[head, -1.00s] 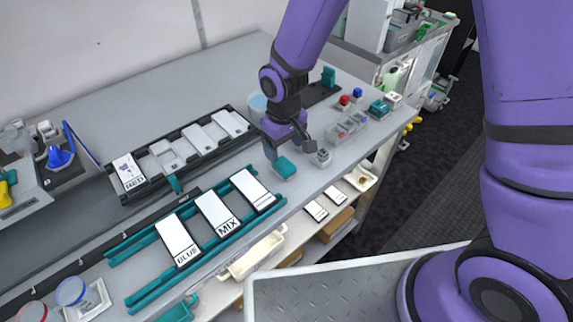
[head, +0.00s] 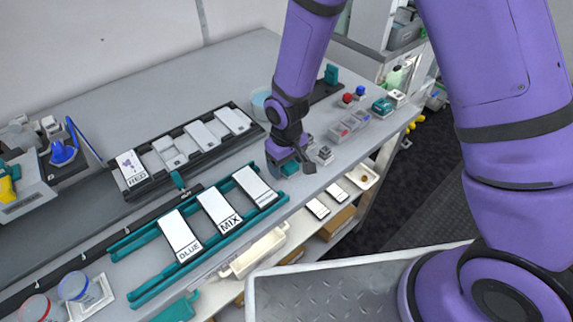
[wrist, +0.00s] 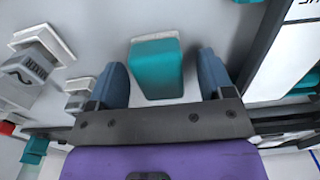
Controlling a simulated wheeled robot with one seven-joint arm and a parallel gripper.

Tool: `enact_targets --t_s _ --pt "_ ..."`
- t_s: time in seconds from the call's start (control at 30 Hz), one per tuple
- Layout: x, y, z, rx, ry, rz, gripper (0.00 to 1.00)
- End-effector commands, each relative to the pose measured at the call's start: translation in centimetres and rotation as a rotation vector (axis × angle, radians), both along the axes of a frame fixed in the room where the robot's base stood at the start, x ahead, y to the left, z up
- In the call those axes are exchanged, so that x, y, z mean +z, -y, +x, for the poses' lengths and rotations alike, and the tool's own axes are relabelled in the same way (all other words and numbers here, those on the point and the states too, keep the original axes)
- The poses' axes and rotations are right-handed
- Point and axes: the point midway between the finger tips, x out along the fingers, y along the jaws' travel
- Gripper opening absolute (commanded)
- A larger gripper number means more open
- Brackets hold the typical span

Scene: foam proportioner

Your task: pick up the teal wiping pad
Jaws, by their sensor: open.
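The teal wiping pad (wrist: 157,72) lies on the grey bench in the wrist view, a teal block with a pale strip along its far edge. My gripper (wrist: 162,80) is open, with one blue-grey finger on each side of the pad and a gap to each. I cannot tell how far the fingertips reach down beside it. In the head view my gripper (head: 287,168) is low over the bench, and the pad (head: 291,169) is mostly hidden behind it.
Left of the pad in the wrist view stand a small labelled block (wrist: 32,68) and another small grey-white piece (wrist: 78,92). In the head view a teal rail rack (head: 152,238) holds white cards labelled BLUE and MIX. Clear compartments (head: 350,128) stand to the right.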

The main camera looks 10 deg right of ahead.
Motion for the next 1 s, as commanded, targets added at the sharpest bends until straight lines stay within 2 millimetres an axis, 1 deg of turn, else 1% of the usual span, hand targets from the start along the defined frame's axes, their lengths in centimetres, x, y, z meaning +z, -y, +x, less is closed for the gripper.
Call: enact_targets --t_s 0.03,0.07,0.1,0.17,0.2,0.27,0.67,1.0 --pt "0.0 0.0 0.0 0.000 0.000 0.000 0.72" --pt "0.0 0.0 0.0 0.000 0.000 0.000 0.65" --pt "0.0 0.0 0.0 0.000 0.000 0.000 0.56" --pt "0.0 0.0 0.0 0.000 0.000 0.000 0.42" --pt "0.0 0.0 0.0 0.000 0.000 0.000 0.33" --pt "0.0 0.0 0.0 0.000 0.000 0.000 0.21" --pt "0.3 0.0 0.1 0.000 0.000 0.000 0.21" --pt "2.4 -0.1 0.8 -0.002 0.002 0.001 0.21"
